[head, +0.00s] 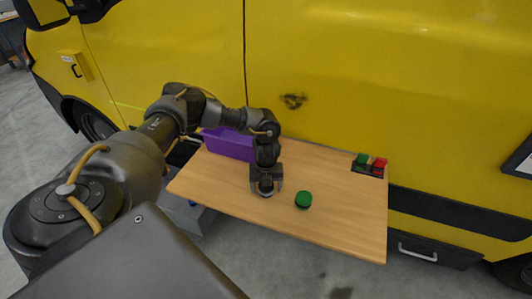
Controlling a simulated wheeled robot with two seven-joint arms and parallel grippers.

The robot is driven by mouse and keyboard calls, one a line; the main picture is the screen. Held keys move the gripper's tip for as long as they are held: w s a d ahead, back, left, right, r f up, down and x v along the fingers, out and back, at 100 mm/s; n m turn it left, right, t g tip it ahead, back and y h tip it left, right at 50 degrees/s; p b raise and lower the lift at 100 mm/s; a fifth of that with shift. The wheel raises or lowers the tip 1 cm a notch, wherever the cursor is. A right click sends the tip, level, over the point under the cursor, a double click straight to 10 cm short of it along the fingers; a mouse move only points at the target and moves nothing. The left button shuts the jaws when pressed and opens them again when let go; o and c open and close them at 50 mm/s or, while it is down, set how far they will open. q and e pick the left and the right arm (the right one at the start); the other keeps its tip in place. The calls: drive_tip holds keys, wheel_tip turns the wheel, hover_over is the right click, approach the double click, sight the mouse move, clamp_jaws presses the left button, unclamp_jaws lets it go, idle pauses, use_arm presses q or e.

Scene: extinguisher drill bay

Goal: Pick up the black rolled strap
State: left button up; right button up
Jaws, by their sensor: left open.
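My left gripper (266,192) points down over the wooden table, left of the green round object, with its jaws open. I cannot make out the black rolled strap. A dark shape between and under the fingers is too small to tell from the gripper itself, and the gripper covers that patch of table. My right gripper is not in view.
A green round object with a dark base (303,200) stands on the wooden table (340,225). A purple box (230,144) is at the back left. A dark holder with green and red blocks (371,165) is at the back right. The yellow van (400,80) stands behind. The table's front right is clear.

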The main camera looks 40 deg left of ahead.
use_arm(q)
drive_tip(key=shift+c, duration=0.4)
drive_tip(key=c, duration=1.1)
drive_tip(key=shift+r, duration=0.1)
